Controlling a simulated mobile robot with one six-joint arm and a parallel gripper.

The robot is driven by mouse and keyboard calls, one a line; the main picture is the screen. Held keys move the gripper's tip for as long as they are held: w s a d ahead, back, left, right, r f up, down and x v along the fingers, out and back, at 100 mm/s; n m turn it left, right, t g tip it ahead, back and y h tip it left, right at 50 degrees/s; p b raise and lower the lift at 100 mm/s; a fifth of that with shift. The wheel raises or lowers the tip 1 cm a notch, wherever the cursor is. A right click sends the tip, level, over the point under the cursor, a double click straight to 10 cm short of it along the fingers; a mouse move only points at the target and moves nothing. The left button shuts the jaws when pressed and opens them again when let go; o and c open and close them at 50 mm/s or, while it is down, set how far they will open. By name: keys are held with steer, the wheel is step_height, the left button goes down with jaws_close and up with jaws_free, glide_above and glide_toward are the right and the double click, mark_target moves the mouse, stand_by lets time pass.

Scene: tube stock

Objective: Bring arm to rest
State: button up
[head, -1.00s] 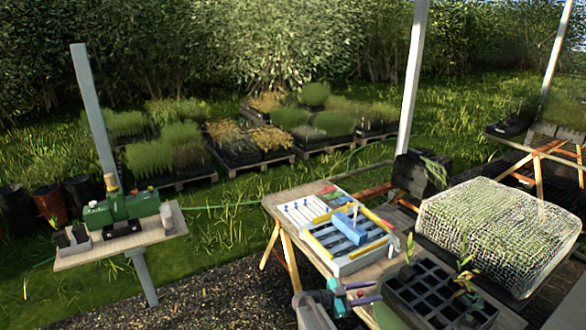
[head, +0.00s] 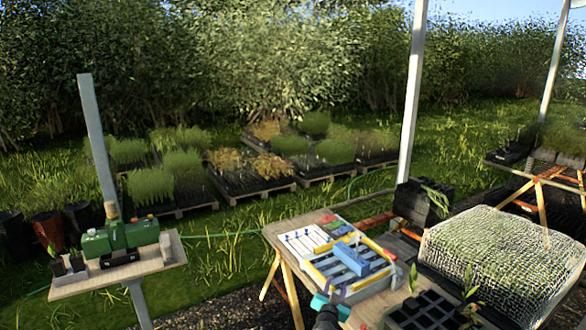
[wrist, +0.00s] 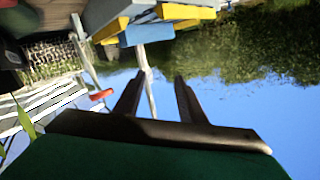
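My gripper (head: 338,288) shows at the bottom of the head view, in front of the near edge of the wooden table (head: 285,258). Its teal body and bluish fingers overlap the tray's near corner in the picture. In the wrist view my gripper (wrist: 156,82) has its two dark fingers apart, with only sky and background between them, so it is open and empty. The wrist view is turned over, with sky low and trees above. Blue and yellow pieces (wrist: 150,30) show beyond the fingertips.
A post-mounted shelf (head: 165,256) with a green device (head: 120,236) stands left. Grass lies between.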

steer(key=s+a+f+n+g+y, duration=0.7)
steer(key=s+a+f+y, duration=0.1)
steer(key=s, duration=0.3)
steer(key=s+d+f+g+h, duration=0.2)
steer(key=s+d+g, duration=0.25)
steer(key=s, duration=0.65)
steer(key=s+d+f+g+h, duration=0.15)
steer(key=s+d+g, duration=0.3)
steer(key=s, duration=0.65)
steer(key=s+f+g+b, duration=0.3)
steer(key=s+f+b, duration=0.3)
steer(key=s+f, duration=0.7)
steer(key=s+f+g+b, duration=0.3)
steer(key=s+f+b, duration=0.4)
steer(key=s+f, duration=0.6)
step_height(320, 180, down, 6)
steer(key=shift+s+r, duration=0.2)
steer(key=shift+c, duration=0.7)
